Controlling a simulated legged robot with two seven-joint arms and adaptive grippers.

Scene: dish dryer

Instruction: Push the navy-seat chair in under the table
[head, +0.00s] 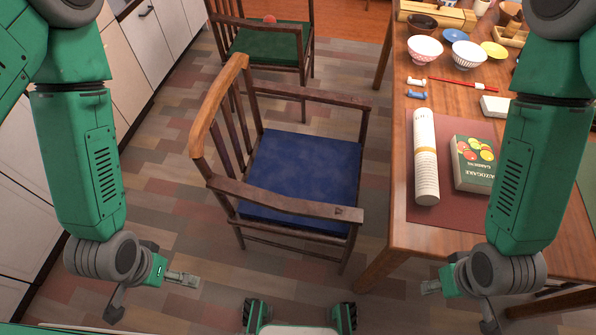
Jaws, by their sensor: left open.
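The navy-seat chair (300,170) stands upright in the middle of the head view, with wooden arms and a curved wooden backrest at its left. Its seat faces the table (398,200) on the right. Bare floor shows between the chair and the near table leg, and the seat looks clear of the tabletop. My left gripper (154,299) is open and empty, in front and to the left of the chair. My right gripper (458,306) is open and empty, by the table's near edge. Neither gripper appears to touch the chair.
A green-seat chair (268,46) stands behind. White cabinets (120,62) line the left. The table holds a rolled paper (425,150), a book (475,163), bowls (425,48) and chopsticks (465,86). Floor left of the navy-seat chair is clear.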

